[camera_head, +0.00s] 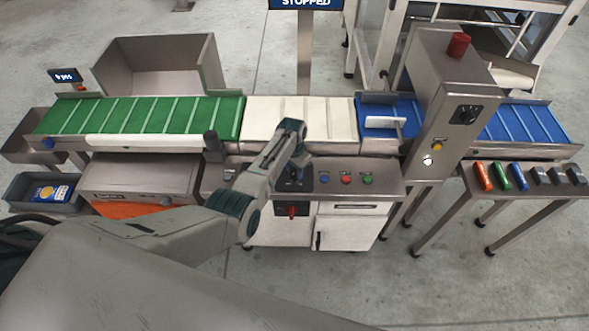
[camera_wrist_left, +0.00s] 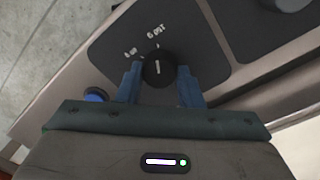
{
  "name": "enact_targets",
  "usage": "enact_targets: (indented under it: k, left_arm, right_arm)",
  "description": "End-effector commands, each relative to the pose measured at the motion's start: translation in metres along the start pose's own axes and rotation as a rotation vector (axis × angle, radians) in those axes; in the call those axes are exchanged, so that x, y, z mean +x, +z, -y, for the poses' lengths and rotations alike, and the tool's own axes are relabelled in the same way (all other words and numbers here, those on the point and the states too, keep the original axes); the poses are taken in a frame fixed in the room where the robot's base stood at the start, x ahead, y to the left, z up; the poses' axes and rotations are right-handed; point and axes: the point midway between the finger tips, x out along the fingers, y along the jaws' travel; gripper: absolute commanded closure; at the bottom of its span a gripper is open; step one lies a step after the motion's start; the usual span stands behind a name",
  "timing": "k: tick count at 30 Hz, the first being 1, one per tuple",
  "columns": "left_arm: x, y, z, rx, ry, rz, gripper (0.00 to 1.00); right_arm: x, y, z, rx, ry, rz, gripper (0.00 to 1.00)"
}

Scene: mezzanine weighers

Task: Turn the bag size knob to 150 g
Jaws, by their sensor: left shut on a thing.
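The bag size knob (camera_wrist_left: 158,68) is a round black knob with a white pointer line, on a dark plate (camera_wrist_left: 110,40) of the control panel. The white line points roughly up, toward the upper lettering in the wrist view. My left gripper (camera_wrist_left: 158,82) has its two blue fingers on either side of the knob and is shut on it. In the head view my left gripper (camera_head: 297,170) is over the panel and hides the knob. My right gripper is not in view.
Behind run a green belt (camera_head: 150,115), a white belt and a blue belt. A side table (camera_head: 530,198) stands at right.

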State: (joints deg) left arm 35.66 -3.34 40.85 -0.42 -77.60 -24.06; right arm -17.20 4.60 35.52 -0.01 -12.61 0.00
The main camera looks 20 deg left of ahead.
Motion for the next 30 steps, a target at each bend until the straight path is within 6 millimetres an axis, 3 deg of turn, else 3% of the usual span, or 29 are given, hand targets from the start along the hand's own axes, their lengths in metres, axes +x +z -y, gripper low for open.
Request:
enact_targets:
  k: [4, 5, 8, 20, 30]
  left_arm:
    - [-0.001, -0.001, 0.0, 0.001, 0.0, -0.001, 0.9]
    - [-0.001, -0.001, 0.0, 0.001, -0.001, -0.001, 0.65]
    - [-0.001, -0.001, 0.0, 0.0, -0.001, -0.001, 0.45]
    - [-0.006, -0.001, 0.0, -0.001, -0.001, -0.002, 0.45]
    - [-0.06, -0.001, 0.0, 0.0, -0.002, -0.005, 0.45]
  right_arm:
    - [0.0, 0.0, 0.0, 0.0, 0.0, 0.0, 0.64]
    - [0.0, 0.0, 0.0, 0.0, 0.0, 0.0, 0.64]
    - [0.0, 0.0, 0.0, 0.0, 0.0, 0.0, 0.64]
    - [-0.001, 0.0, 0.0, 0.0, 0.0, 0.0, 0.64]
    - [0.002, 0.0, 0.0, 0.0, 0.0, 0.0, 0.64]
